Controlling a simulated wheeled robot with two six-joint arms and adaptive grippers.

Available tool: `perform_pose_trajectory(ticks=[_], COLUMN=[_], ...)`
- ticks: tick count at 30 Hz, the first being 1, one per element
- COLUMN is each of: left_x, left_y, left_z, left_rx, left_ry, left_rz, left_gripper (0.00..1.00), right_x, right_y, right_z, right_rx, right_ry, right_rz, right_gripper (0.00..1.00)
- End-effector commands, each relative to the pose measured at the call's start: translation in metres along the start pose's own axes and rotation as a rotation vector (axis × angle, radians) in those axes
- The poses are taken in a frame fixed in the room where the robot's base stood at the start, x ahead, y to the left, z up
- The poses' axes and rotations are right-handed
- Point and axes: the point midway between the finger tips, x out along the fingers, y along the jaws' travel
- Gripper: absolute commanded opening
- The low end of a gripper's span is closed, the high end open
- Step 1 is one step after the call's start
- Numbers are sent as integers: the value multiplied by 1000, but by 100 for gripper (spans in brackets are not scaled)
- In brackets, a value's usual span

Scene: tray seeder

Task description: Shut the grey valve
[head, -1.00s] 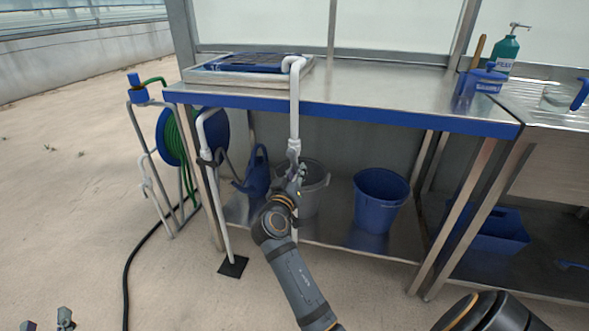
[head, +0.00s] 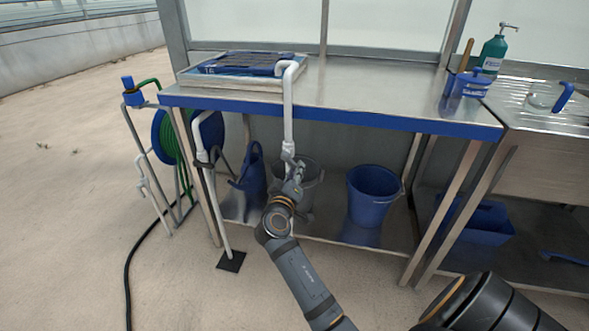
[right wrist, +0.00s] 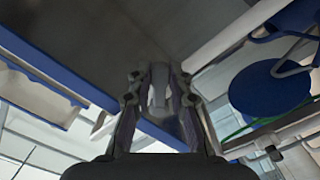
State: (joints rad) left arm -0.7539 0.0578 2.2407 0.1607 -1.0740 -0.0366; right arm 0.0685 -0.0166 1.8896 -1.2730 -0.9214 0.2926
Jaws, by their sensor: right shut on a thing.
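A white pipe (head: 288,112) comes down from the tray (head: 190,77) over the bench's front edge. The grey valve (head: 288,148) is on this pipe, below the blue edge. My right gripper (head: 294,172) is just below the valve body, shut on its grey handle. In the right wrist view, a pale grey piece (right wrist: 159,84) lies between the two fingers of the right gripper (right wrist: 160,88). The fingers hide part of the valve, so the handle's exact angle is unclear. My left gripper is out of view.
A second white pipe (head: 212,190) with a dark fitting stands at the left bench leg. Below the bench are a blue watering can (head: 251,180), a grey bucket (head: 309,187) and a blue bucket (head: 371,195). A hose reel (head: 163,138) stands at left.

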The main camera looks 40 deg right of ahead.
Motion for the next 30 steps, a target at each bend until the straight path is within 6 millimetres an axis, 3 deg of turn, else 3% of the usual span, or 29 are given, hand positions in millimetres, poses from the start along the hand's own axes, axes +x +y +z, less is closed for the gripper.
perform_pose_trajectory(ticks=[16, 21, 30], left_x=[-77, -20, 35], left_y=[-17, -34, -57], left_z=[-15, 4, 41], left_rx=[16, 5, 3], left_ry=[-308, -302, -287], left_rz=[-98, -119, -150], left_gripper=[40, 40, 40], right_x=[0, 0, 0], right_y=[26, 31, 36], right_z=[-9, -12, -16], right_rx=[-448, -570, -732], right_ry=[2, 2, 2], right_rz=[-1, 0, 0], right_gripper=[0, 0, 0])
